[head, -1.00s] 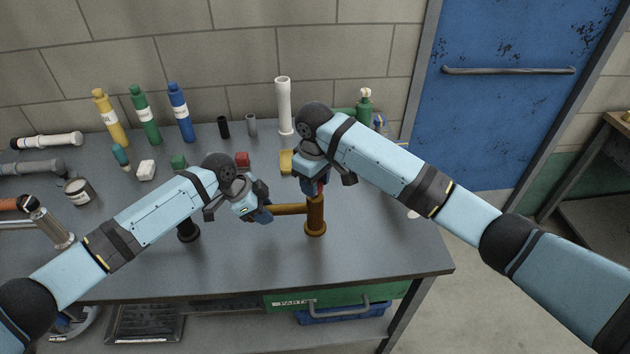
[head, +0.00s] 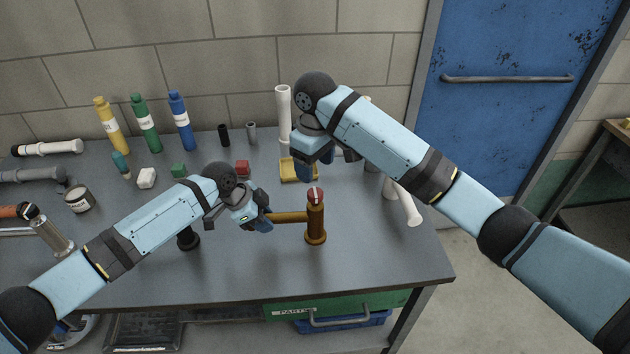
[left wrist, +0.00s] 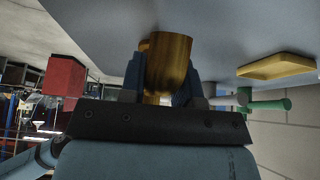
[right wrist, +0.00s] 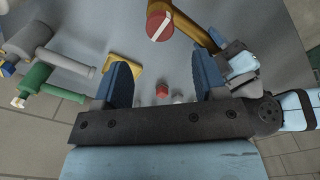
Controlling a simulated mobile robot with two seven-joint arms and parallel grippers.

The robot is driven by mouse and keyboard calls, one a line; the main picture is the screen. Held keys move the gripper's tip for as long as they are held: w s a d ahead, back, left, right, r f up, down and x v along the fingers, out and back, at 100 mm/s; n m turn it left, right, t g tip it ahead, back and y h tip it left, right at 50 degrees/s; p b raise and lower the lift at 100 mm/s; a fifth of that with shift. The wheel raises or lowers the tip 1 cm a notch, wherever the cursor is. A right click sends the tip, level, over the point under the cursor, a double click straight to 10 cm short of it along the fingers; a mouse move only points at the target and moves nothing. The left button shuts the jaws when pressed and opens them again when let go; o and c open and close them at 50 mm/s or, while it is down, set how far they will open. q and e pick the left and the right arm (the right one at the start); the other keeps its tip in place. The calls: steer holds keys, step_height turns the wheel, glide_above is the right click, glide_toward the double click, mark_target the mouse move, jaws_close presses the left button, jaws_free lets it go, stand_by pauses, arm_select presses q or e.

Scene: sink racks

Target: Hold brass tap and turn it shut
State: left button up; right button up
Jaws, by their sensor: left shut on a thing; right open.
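The brass tap (head: 316,222) stands upright on the grey bench, with a side pipe running left. Its round red knob (head: 315,195) bears a white stripe, which points roughly front to back in the head view. My left gripper (head: 264,220) is shut on the tap's side pipe; in the left wrist view the brass (left wrist: 170,62) sits between its blue fingers. My right gripper (head: 304,172) is open and empty, above and behind the knob. In the right wrist view the knob (right wrist: 160,24) lies beyond the fingers, apart from them.
A yellow tray (head: 290,178) lies behind the tap. A red block (head: 242,168) and a green block (head: 179,170) sit to the left. A white pipe piece (head: 408,205) lies at the right, partly behind my right arm. The bench front right of the tap is clear.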

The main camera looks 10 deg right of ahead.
steer(key=shift+r, duration=2.05)
arm_select(q)
steer(key=o, duration=0.9)
steer(key=shift+o, duration=0.2)
